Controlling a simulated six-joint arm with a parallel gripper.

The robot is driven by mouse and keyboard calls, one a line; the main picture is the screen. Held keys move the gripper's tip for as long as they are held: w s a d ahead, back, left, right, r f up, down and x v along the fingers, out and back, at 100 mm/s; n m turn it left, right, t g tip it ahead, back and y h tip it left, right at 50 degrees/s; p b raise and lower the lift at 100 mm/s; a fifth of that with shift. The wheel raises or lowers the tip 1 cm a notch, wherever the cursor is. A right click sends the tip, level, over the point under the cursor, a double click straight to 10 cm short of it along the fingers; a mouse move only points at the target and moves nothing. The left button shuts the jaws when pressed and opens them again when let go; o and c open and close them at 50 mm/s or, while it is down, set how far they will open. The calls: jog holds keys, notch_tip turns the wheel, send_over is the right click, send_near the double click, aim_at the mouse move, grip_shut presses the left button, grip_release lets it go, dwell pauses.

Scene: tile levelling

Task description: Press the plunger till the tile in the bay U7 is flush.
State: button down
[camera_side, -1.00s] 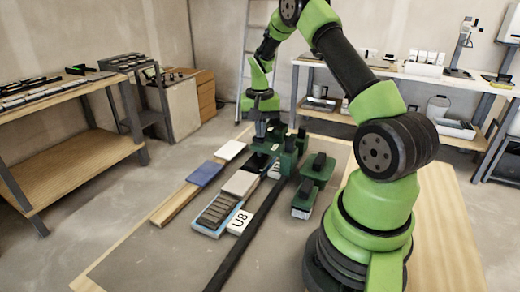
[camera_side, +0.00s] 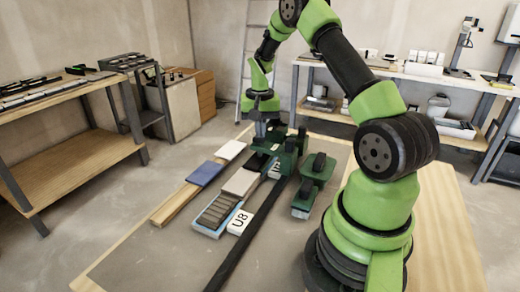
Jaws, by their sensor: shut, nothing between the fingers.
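My gripper (camera_side: 261,136) is at the far end of the board, pointing down, its fingers close together at the left side of a dark green fixture (camera_side: 288,158). The plunger cannot be told apart from the fixture and fingers at this size. A row of bays runs along the board. The near bay has a white label reading U8 (camera_side: 239,222). A further white label (camera_side: 274,170) is partly hidden by the fixture and cannot be read. The tile under my gripper is hidden, so its level cannot be seen.
A pale tile (camera_side: 240,182) and a ribbed grey piece (camera_side: 217,211) lie in the near bays. A wooden strip (camera_side: 178,206) with a blue block (camera_side: 206,173) and a white block (camera_side: 231,150) lies to the left. A second green tool (camera_side: 316,175) stands right of a long black rail (camera_side: 246,238).

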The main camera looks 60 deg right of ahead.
dwell(0.5)
jog(key=shift+r, duration=3.5)
